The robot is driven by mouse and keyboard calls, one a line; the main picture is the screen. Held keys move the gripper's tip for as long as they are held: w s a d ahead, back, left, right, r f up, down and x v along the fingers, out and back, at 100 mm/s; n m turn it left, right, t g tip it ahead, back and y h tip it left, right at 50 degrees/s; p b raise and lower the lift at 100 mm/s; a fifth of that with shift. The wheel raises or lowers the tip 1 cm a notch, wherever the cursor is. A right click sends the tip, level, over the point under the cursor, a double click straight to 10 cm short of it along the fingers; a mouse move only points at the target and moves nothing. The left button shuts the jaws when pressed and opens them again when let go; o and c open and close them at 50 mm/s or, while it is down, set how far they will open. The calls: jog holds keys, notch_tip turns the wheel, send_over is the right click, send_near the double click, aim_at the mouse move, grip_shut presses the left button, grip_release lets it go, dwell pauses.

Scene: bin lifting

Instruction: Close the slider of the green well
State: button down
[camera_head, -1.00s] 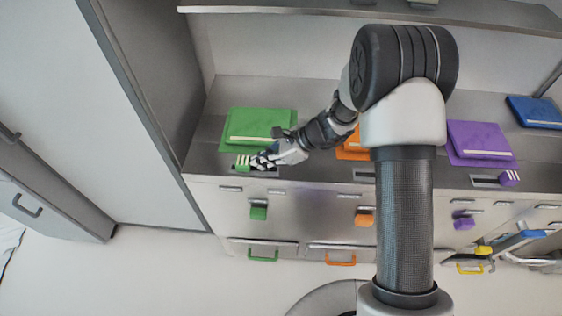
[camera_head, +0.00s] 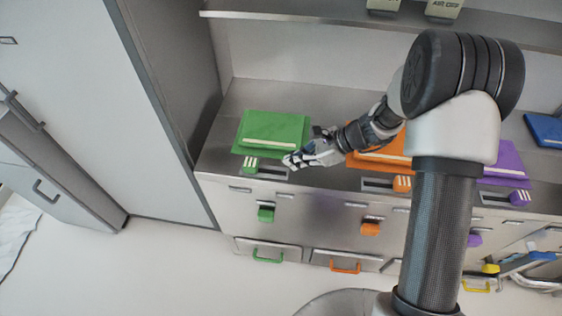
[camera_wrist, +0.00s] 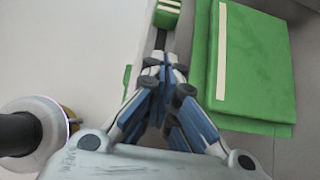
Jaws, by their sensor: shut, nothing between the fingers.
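The green well has a green lid (camera_head: 272,132) with a pale strip along its front edge, and it lies flat on the metal counter. Its green slider knob (camera_head: 250,164) with white stripes sits at the left end of a dark slot (camera_head: 273,173) in front of the lid. My gripper (camera_head: 289,162) is shut and empty above the right end of that slot, apart from the knob. In the wrist view the knob (camera_wrist: 167,13) is at the top beyond my fingertips (camera_wrist: 165,62), and the lid (camera_wrist: 250,60) is at the right.
An orange well (camera_head: 380,158) with its knob (camera_head: 402,183) and a purple well (camera_head: 507,160) lie to the right along the counter. Coloured drawer handles (camera_head: 267,258) stick out from the front below. A shelf (camera_head: 300,25) runs above the counter.

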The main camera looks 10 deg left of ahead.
jog(key=p+v, duration=0.1)
jog(key=v, duration=0.4)
dwell(0.4)
jog(key=s+d+r+n+h, duration=0.35)
jog(key=s+r+n, duration=0.65)
jog(key=r, duration=0.5)
jog(key=s+d+r+n+t+h, duration=0.2)
jog(key=s+d+r+n+h, duration=0.1)
jog(key=s, duration=0.4)
jog(key=s+d+r+n+t+h, duration=0.2)
jog(key=s+d+n, duration=0.3)
jog(key=s, duration=0.3)
jog(key=shift+s+d+r+h, duration=0.3)
jog(key=shift+d+r+h, duration=0.15)
jog(key=shift+r, duration=0.4)
